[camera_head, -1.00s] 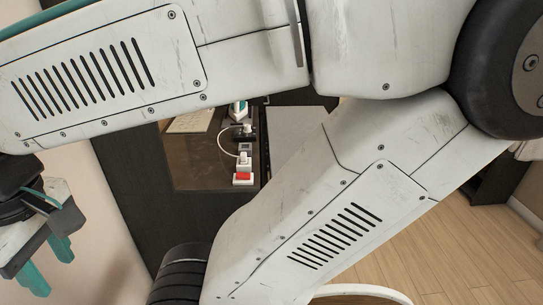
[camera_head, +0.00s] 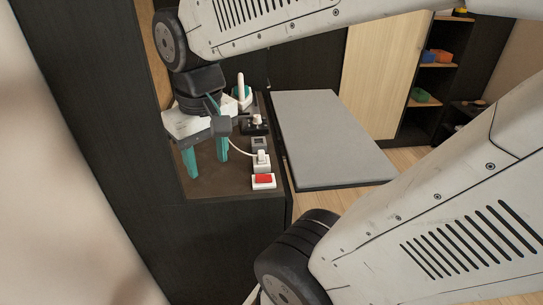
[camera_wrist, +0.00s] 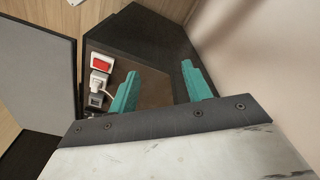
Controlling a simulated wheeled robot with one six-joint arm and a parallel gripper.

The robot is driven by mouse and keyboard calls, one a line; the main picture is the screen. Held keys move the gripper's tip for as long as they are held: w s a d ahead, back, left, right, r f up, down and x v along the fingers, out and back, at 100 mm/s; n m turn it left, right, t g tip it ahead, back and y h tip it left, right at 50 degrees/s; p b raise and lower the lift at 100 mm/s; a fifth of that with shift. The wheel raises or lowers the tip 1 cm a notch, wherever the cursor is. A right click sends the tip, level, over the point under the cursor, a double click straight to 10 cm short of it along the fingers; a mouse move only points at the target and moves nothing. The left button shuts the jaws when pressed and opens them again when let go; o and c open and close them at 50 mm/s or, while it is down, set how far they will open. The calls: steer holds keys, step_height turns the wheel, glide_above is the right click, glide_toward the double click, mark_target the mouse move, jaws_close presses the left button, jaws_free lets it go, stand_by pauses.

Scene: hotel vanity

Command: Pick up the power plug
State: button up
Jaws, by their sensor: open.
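The white power plug (camera_head: 262,158) stands in a white socket on the dark vanity top (camera_head: 230,184), near its right edge. A white cable (camera_head: 237,147) curves away from it to the left. In the wrist view the plug (camera_wrist: 101,82) is small, left of the fingers. My gripper (camera_head: 207,160) is open and empty, its two teal fingers pointing down over the vanity top, left of the plug and apart from it. The fingers also show in the wrist view (camera_wrist: 160,82).
A red rocker switch (camera_head: 264,181) sits just in front of the plug. A grey socket (camera_head: 259,143) and a black device (camera_head: 255,125) are behind it. A grey panel (camera_head: 330,140) lies to the right. A dark wall rises at the left.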

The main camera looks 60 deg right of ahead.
steer(key=w+d+f+m, duration=0.2)
steer(key=w+d, duration=0.2)
steer(key=d, duration=0.2)
steer(key=w+d+f+m, duration=0.2)
steer(key=w+d, duration=0.1)
steer(key=d, duration=0.4)
steer(key=m+g, duration=0.1)
steer(key=m, duration=0.3)
glide_above(261, 152)
steer(key=f, duration=0.7)
steer(key=shift+w, duration=0.3)
steer(key=f, duration=0.6)
steer(key=shift+s+f, duration=0.2)
steer(key=shift+s, duration=0.05)
steer(key=shift+d+f, duration=0.1)
steer(key=shift+f, duration=0.2)
steer(key=shift+c, duration=0.3)
steer(key=c, duration=1)
